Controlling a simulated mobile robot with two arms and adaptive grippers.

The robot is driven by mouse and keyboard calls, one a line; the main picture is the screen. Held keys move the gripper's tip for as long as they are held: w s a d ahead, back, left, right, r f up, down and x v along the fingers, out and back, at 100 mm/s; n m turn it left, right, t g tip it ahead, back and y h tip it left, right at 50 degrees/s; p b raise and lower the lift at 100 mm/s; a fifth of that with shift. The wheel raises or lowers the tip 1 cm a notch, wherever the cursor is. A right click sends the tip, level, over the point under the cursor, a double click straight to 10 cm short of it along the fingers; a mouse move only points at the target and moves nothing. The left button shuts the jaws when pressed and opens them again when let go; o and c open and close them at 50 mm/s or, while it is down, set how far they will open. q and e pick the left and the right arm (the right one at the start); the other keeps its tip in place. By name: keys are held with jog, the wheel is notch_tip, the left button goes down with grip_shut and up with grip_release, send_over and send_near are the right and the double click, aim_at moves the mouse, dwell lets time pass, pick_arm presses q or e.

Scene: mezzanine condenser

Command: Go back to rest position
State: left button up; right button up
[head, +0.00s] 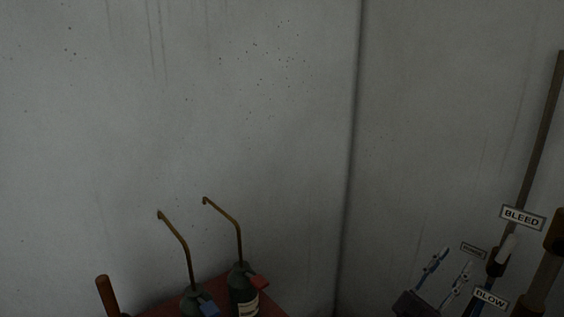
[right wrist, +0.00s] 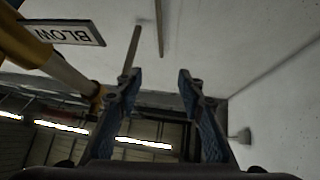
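My right gripper (head: 455,260) shows at the lower right of the head view, left of the signs and pipes, its two blue-grey fingers apart and pointing up. In the right wrist view the same gripper (right wrist: 160,82) has a clear gap between its fingers, with nothing held. My left gripper is not in either view.
A BLEED sign (head: 522,217) and a BLOW sign (head: 490,297) hang by pipes at the right; the BLOW sign (right wrist: 68,33) is near my right gripper. Two oil cans (head: 243,292) with brass spouts stand on a red surface (head: 268,300). Grey walls (head: 200,110) meet behind.

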jog(key=w+a+f+n+t+y, duration=0.4)
jog(key=f+n+t+y, duration=0.35)
jog(key=n+y, duration=0.55)
jog(key=s+a+f+n+g+y, duration=0.2)
jog(key=s+a+f+g+y, duration=0.45)
jog(key=a+f+y, duration=0.35)
jog(key=s+a+f+g, duration=0.2)
jog(key=s+f, duration=0.2)
jog(key=s, duration=0.3)
jog(key=s+a+f+g, duration=0.2)
jog(key=s+f+g, duration=0.1)
jog(key=s, duration=0.4)
jog(key=s+a+g, duration=0.2)
jog(key=s+g, duration=0.4)
jog(key=s, duration=1.4)
notch_tip(320, 180, down, 34)
jog(key=s+g+b, duration=0.1)
jog(key=s+b, duration=0.1)
jog(key=b, duration=0.4)
pick_arm(q)
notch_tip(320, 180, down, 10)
jog(key=b, duration=0.4)
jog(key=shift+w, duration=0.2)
pick_arm(e)
jog(key=s+d+f+g, duration=0.1)
jog(key=s+d+f, duration=0.2)
jog(key=s+f, duration=1.3)
notch_tip(320, 180, down, 3)
jog(key=shift+s+f+n, duration=0.1)
jog(key=shift+s+n, duration=0.3)
